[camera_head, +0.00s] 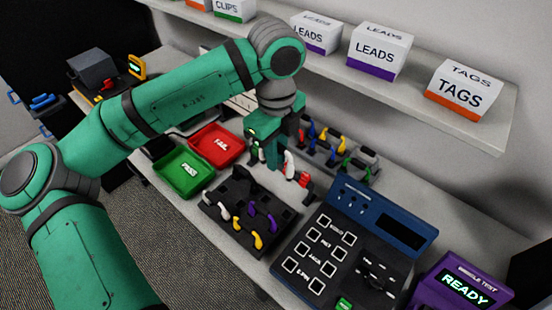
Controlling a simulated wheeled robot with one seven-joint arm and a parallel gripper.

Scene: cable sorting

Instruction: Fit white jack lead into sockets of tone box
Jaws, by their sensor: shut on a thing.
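My gripper (273,158) points down over the table behind the black rack. It is shut; a white lead (289,163) shows at its right finger, though the grip itself is mostly hidden. The box that looks like the tone box (318,224) is dark with a blue back panel. It stands to the right and nearer, with labelled square sockets on its left half and small dark holes on its right. The white lead is apart from this box. Another white lead end (224,210) shows in the black rack (240,238).
The rack also holds yellow and purple leads. Green PASS (165,180) and red FAIL (232,155) trays lie to the left. A grey rack of coloured leads (361,174) stands behind. A purple tester (440,296) reads READY. A shelf (440,115) with boxes overhangs the back.

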